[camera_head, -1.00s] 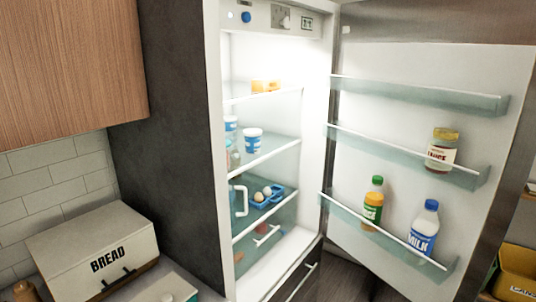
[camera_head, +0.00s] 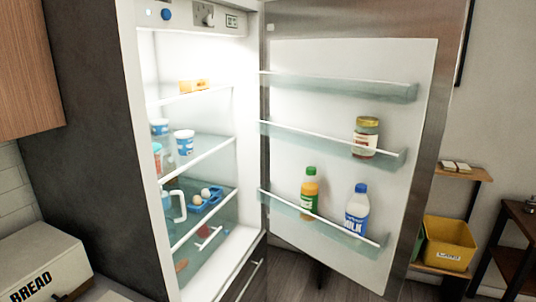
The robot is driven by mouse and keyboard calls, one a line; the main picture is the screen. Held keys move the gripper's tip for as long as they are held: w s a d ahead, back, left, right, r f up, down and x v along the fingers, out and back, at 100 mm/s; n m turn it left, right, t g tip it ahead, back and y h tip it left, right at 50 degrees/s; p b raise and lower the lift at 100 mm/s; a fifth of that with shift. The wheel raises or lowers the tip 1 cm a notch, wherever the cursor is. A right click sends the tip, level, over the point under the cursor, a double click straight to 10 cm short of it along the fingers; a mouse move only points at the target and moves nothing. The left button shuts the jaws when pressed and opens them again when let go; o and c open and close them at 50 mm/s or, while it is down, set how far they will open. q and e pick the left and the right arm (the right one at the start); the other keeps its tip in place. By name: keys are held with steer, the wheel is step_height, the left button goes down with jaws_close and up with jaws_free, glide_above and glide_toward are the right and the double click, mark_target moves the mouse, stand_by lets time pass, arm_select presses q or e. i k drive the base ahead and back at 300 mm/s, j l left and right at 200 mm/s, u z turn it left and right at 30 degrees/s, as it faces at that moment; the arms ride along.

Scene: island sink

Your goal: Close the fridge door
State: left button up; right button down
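The fridge (camera_head: 85,110) stands at the left with its lit inside showing. Its door (camera_head: 350,62) is swung wide open to the right, hinged at the right side of the fridge body. The door's inner face is turned toward me. Its shelves hold a sauce jar (camera_head: 366,138), a bottle with a green cap (camera_head: 309,192) and a milk bottle (camera_head: 357,210). The door's free edge (camera_head: 437,150) is at the right. Neither of my grippers is in view.
A bread box (camera_head: 40,265) sits on the counter at lower left. A yellow bin (camera_head: 449,243) stands on a wooden shelf unit right of the door, with a dark table (camera_head: 520,220) farther right. Inside the fridge are cups (camera_head: 184,142) and an egg tray (camera_head: 204,200).

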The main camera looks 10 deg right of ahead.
mark_target(328, 65)
steer(key=k+j+u, duration=0.1)
steer(key=k+u, duration=0.15)
steer(key=k, duration=0.4)
steer(key=i+l+u, duration=0.1)
steer(key=l+u, duration=0.25)
steer(key=i+l+u, duration=0.1)
steer(key=u, duration=0.25)
steer(key=l+u, duration=0.35)
steer(key=l, duration=1.15)
steer(key=i+l, duration=0.15)
steer(key=l, duration=2.15)
steer(key=i+l, duration=0.15)
steer(key=l, duration=1)
